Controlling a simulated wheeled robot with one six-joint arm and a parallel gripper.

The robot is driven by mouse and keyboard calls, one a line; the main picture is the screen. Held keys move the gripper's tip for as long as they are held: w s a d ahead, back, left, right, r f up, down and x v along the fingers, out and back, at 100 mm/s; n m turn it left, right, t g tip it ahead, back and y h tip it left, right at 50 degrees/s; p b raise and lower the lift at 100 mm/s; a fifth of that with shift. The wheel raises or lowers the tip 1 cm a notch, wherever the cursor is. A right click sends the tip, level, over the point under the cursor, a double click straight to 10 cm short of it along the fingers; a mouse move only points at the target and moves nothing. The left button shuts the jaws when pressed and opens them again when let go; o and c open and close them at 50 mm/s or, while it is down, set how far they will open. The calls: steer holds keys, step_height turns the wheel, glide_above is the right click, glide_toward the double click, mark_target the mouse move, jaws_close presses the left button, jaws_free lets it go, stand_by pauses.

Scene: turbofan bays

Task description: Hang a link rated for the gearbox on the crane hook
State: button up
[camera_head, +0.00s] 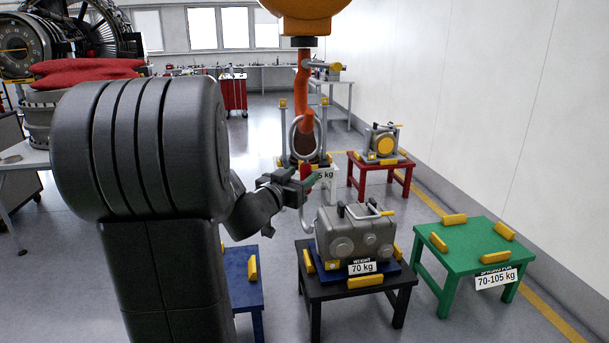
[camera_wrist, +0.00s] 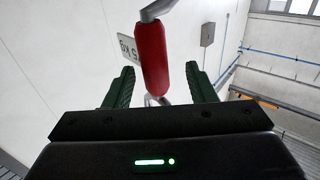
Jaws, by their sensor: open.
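The link has a red sleeve (camera_head: 306,171), a grey ring (camera_head: 304,138) above it, a grey hook below and a white tag (camera_head: 326,174) ending in "5 kg"; its first figures are hidden. Its ring appears to hang on the orange crane hook (camera_head: 304,112), though the contact is not clear. My gripper (camera_head: 300,184) is open around the sleeve. In the wrist view, the red sleeve (camera_wrist: 152,58) stands between the spread green jaws, apart from both. The grey gearbox (camera_head: 348,238), marked "WEIGHT 70 kg", sits on a black table below.
A green table (camera_head: 470,250) labelled "70-105 kg" with yellow blocks stands at right. A blue table (camera_head: 237,272) is partly hidden by my arm. A red table (camera_head: 380,172) holds another unit at the back right. The orange crane body (camera_head: 303,14) is overhead. Floor between the tables is clear.

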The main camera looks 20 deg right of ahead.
steer(key=v, duration=1.1)
steer(key=shift+b, duration=0.4)
steer(key=p+x, duration=0.1)
steer(key=x, duration=1.2)
steer(key=shift+w+d+r, duration=0.1)
steer(key=shift+w+d, duration=0.15)
steer(key=shift+d, duration=0.1)
steer(key=shift+r+p, duration=0.3)
steer(key=shift+p, duration=0.1)
steer(key=shift+s+r, duration=0.1)
steer(key=shift+r, duration=0.1)
steer(key=shift+f, duration=0.15)
